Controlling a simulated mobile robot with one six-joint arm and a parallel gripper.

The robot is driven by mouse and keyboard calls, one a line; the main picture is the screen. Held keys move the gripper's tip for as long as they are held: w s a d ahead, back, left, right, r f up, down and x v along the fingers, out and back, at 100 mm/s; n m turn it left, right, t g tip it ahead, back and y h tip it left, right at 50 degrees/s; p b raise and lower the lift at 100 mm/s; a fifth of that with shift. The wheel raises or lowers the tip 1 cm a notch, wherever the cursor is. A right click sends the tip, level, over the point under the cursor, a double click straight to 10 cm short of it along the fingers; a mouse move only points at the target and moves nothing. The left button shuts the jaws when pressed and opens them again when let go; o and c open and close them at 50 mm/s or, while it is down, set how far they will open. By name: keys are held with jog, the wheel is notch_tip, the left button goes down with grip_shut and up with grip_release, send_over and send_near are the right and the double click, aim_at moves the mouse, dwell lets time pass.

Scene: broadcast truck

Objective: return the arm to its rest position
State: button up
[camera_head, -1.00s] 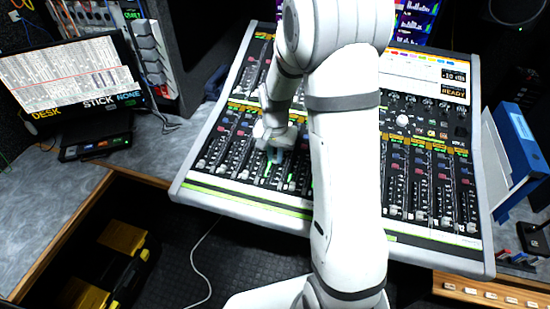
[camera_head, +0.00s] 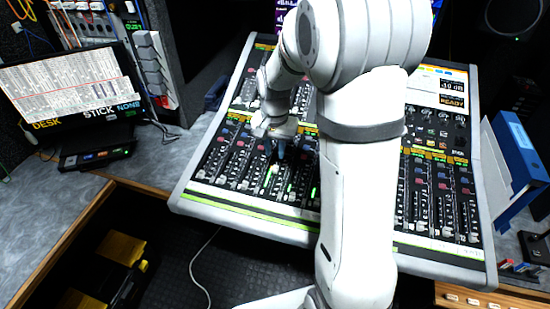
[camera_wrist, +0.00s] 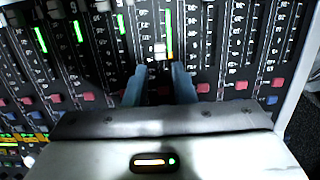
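My gripper (camera_head: 275,150) hangs over the left half of the mixing console (camera_head: 250,214), above its fader rows. In the wrist view its two blue fingers (camera_wrist: 160,82) stand apart with a gap between them and nothing held. A pale fader cap (camera_wrist: 160,50) shows just beyond the gap, beside a lit green and orange level bar. I cannot tell whether the fingertips touch the panel. My white arm arches across the middle of the console and hides part of it. No rest support for the arm shows.
A monitor (camera_head: 70,85) and a small black box (camera_head: 97,153) stand on the left desk. A blue binder (camera_head: 522,145) stands at the right. Yellow-lidded cases (camera_head: 120,248) lie on the floor at lower left.

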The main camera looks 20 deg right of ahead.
jog(key=shift+r, duration=0.45)
jog(key=shift+s+r, duration=0.1)
jog(key=shift+r, duration=0.05)
jog(key=s+r+n+t, duration=0.1)
jog(key=s+r+n, duration=0.2)
jog(key=s, duration=0.7)
jog(key=s+r+n+t, duration=0.1)
jog(key=s+r+n, duration=0.2)
jog(key=s+r, duration=0.3)
jog(key=s, duration=0.4)
jog(key=shift+a+r+t, duration=0.2)
jog(key=shift+a+t, duration=0.1)
jog(key=shift+a, duration=0.05)
jog(key=shift+s, duration=0.1)
